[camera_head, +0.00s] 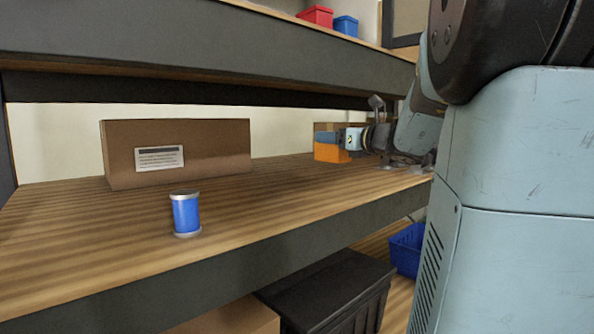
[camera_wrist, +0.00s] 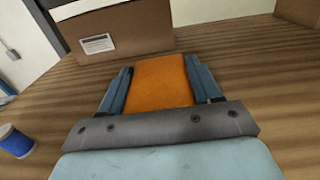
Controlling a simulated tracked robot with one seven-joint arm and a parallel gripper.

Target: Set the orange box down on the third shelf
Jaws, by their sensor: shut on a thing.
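The orange box (camera_head: 331,152) is at the far right part of the wooden shelf (camera_head: 110,230) in the head view. In the wrist view the orange box (camera_wrist: 162,82) lies between the two blue-grey fingers. My gripper (camera_wrist: 160,85) is shut on it, with one finger along each side. In the head view my gripper (camera_head: 328,138) reaches in from the right, low over the shelf. The box's underside seems at or very near the wood; I cannot tell whether it touches.
A cardboard box (camera_head: 215,147) with a white label and a blue spool-like can (camera_head: 186,214) stand on the same shelf. An upper shelf (camera_head: 150,45) runs overhead, with red (camera_head: 316,16) and blue (camera_head: 346,25) bins above. A black crate (camera_head: 330,290) and blue basket (camera_head: 406,250) sit below.

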